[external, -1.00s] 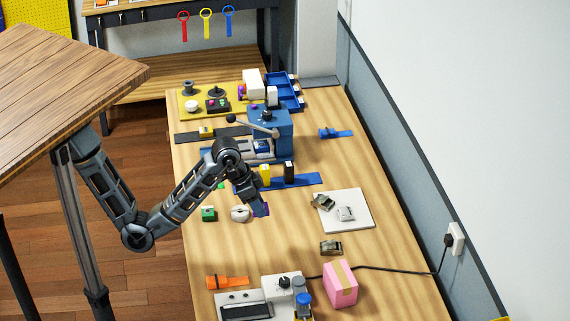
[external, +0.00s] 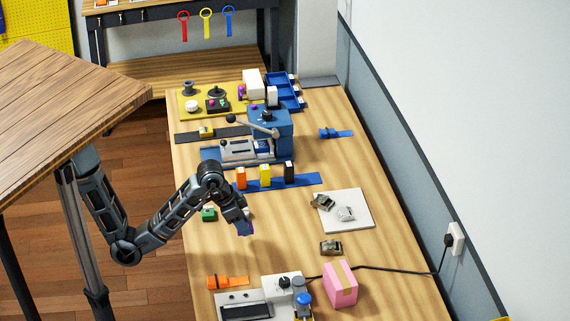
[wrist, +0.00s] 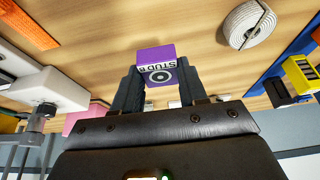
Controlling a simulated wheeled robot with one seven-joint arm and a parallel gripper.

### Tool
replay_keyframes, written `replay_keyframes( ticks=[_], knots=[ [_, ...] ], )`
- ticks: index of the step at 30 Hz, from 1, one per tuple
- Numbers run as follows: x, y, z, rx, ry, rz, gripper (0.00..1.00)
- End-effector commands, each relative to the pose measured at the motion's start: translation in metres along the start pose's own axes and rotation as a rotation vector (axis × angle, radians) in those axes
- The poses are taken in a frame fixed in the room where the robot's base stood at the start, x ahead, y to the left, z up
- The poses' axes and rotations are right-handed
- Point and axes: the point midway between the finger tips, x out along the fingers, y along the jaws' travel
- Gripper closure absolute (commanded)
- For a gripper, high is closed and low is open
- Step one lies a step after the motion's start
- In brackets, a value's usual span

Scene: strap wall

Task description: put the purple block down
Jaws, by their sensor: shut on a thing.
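The purple block (wrist: 157,68) shows between the two fingers of my gripper (wrist: 157,82) in the wrist view. Its face has a white label with "STUD B" and a ring mark. The block seems to be above the bench top (external: 275,222); the exact gap is hard to tell.
A green block (external: 208,214) and a partly hidden white coil (wrist: 249,25) are near my arm. A blue rack (external: 305,179) holds orange, yellow and black blocks. An orange strap (external: 226,282), white machine (external: 262,290) and pink box (external: 340,284) lie nearer the front.

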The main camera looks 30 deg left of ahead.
Motion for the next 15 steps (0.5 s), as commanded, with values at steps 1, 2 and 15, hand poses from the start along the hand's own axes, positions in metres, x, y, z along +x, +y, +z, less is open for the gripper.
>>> replay_keyframes(
  ticks=[1, 2, 15],
  knots=[
    [0.002, -0.005, -0.001, 0.001, -0.001, -0.001, 1.00],
    [0.004, -0.008, -0.001, 0.001, -0.001, -0.001, 1.00],
    [0.043, -0.013, 0.014, 0.003, -0.002, 0.000, 1.00]
  ],
)
